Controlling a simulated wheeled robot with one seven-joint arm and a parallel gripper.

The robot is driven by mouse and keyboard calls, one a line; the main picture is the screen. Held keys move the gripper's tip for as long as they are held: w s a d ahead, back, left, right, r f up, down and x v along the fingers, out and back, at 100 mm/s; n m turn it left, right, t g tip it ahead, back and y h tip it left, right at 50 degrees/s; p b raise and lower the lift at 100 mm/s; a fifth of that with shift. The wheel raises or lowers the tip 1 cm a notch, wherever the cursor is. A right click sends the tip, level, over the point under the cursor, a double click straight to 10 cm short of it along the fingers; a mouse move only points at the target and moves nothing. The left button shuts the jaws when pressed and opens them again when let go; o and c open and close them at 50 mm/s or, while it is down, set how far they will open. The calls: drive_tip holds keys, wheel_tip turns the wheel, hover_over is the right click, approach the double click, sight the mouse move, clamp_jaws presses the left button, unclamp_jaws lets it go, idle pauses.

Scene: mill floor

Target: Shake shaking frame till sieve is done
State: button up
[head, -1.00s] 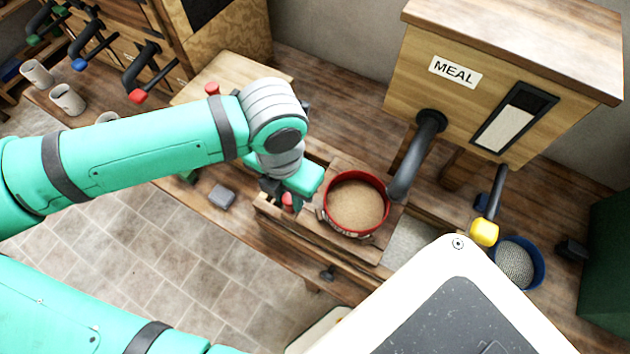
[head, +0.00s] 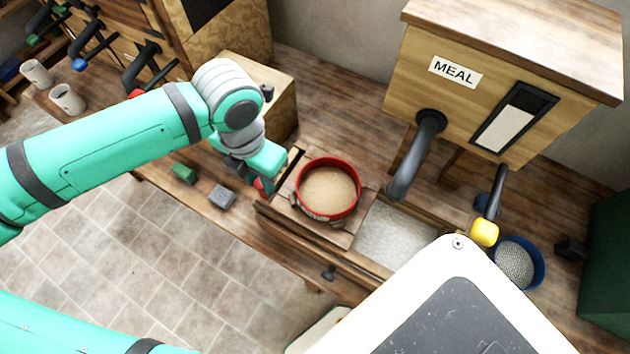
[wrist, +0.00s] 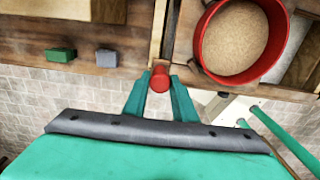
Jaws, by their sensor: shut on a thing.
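The red-rimmed sieve (head: 328,214) sits on the wooden shaking frame (head: 340,238) and holds tan meal. The sieve also shows at the upper right in the wrist view (wrist: 199,48). My gripper (wrist: 158,84) is shut on the frame's red handle (wrist: 160,78), just left of the sieve in the head view (head: 262,186). A pale, flour-like surface (head: 398,240) shows in the bench to the right of the frame. The handle is partly hidden by my gripper in the head view.
A bin labelled MEAL (head: 480,100) stands behind at right, with a dark spout and a yellow-ended lever (head: 485,232). A blue-rimmed round sieve (head: 519,262) is at right. A green block (head: 184,173) and a grey block (head: 222,196) lie at the bench's front edge.

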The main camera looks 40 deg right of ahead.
drive_tip(key=shift+w+a, duration=0.4)
drive_tip(key=shift+w, duration=0.5)
drive_tip(key=shift+w+a, duration=0.35)
drive_tip(key=shift+w, duration=0.5)
drive_tip(key=o, duration=0.9)
drive_tip(key=shift+w, duration=0.1)
drive_tip(key=shift+o, duration=0.3)
drive_tip(key=shift+r, duration=0.1)
wheel_tip(320, 180, up, 9)
